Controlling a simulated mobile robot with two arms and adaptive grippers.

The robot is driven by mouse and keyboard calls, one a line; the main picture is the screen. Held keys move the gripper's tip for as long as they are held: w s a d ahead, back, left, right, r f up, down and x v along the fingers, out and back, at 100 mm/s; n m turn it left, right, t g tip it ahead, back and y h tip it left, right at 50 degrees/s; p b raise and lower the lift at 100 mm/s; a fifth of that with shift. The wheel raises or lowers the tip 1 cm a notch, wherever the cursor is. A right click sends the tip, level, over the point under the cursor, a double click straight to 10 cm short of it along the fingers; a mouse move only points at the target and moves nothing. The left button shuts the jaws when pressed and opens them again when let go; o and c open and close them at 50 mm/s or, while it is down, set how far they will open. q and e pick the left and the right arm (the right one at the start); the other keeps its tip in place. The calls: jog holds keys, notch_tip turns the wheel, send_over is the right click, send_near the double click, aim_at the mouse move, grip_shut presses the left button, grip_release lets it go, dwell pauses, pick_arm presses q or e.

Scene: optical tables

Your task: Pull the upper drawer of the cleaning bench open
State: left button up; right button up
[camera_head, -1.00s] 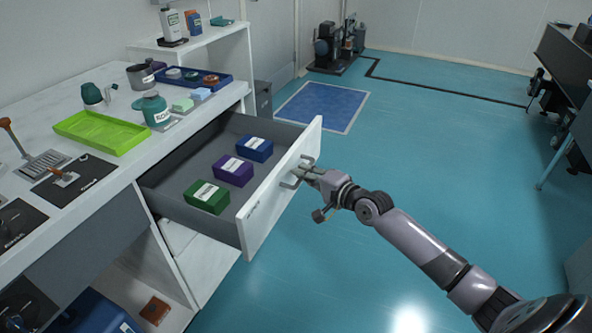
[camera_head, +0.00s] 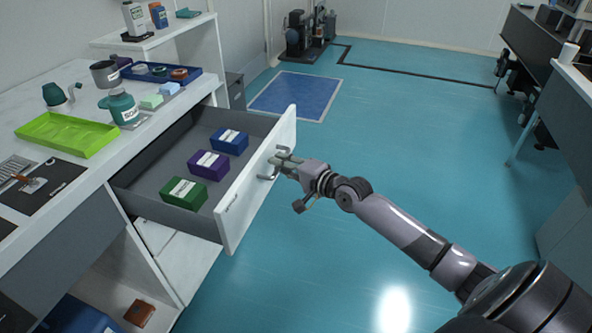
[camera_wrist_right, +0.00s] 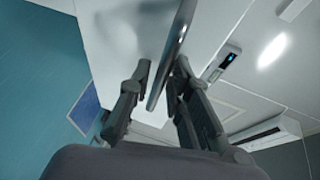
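The upper drawer of the cleaning bench (camera_head: 75,191) stands well out from the bench, with its inside in view. Its white front panel (camera_head: 246,196) bears a grey bar handle (camera_head: 267,177). My right gripper (camera_head: 279,164) is at this handle, in front of the panel. In the right wrist view the handle bar (camera_wrist_right: 172,45) runs between the two fingers of the right gripper (camera_wrist_right: 160,76). The fingers are apart, with a visible gap between the bar and the left finger. My left gripper is not in view.
Green (camera_head: 184,193), purple (camera_head: 208,164) and blue (camera_head: 230,141) boxes lie in the drawer. On the bench top are a lime tray (camera_head: 66,135), a teal bottle (camera_head: 122,108) and a dark blue tray (camera_head: 198,82). The floor (camera_head: 400,150) right of the drawer is clear.

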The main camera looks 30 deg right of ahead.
jog(key=v, duration=1.1)
jog(key=shift+s, duration=0.25)
jog(key=shift+d, duration=0.1)
